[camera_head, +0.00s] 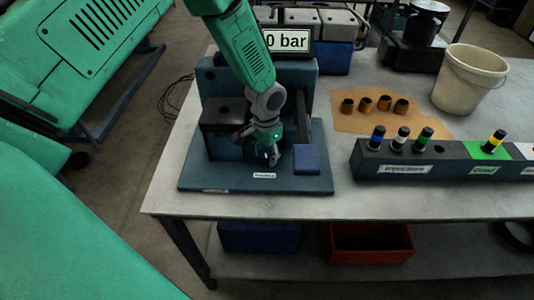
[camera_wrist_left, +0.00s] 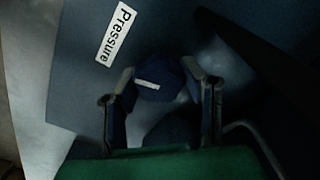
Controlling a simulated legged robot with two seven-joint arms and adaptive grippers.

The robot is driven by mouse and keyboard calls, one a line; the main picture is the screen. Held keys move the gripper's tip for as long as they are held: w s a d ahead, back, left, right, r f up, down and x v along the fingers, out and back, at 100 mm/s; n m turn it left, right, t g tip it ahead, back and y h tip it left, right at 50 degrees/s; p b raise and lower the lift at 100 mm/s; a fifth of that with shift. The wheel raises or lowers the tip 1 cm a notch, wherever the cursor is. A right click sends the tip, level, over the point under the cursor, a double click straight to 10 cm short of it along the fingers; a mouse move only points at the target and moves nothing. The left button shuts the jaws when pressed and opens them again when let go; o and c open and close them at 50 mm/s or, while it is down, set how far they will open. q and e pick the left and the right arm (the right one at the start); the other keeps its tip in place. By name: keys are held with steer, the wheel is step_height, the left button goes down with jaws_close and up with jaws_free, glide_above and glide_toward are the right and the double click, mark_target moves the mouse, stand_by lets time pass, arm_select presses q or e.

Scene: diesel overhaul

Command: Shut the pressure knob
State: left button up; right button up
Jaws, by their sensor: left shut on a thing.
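The pressure knob (camera_wrist_left: 158,80) is dark blue and round, with a white mark across its top. In the left wrist view it sits between the two fingers of my left gripper (camera_wrist_left: 160,95), near a white "Pressure" label (camera_wrist_left: 116,32). In the head view, my left gripper (camera_head: 268,156) reaches down to the front of the blue test stand (camera_head: 210,178). It is shut on the knob, which it mostly hides there. The display (camera_head: 286,41) on the stand reads "0 bar"; my arm covers its left part. My right gripper is not in view.
A blue block (camera_head: 306,159) lies on the stand's base, right of my gripper. A labelled rack (camera_head: 400,168) with several banded injectors stands to the right. Behind it are a tan mat (camera_head: 352,122) with several small brass parts and a beige bucket (camera_head: 468,80).

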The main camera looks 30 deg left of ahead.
mark_target(264, 153)
arm_select(q)
steer(key=shift+s+a+m, duration=0.1)
steer(key=shift+s+m, duration=0.05)
steer(key=shift+m, duration=1.05)
steer(key=o, duration=1.1)
steer(key=shift+r, duration=0.15)
step_height(264, 153, up, 12)
steer(key=shift+a+f, duration=0.1)
steer(key=shift+f, duration=0.05)
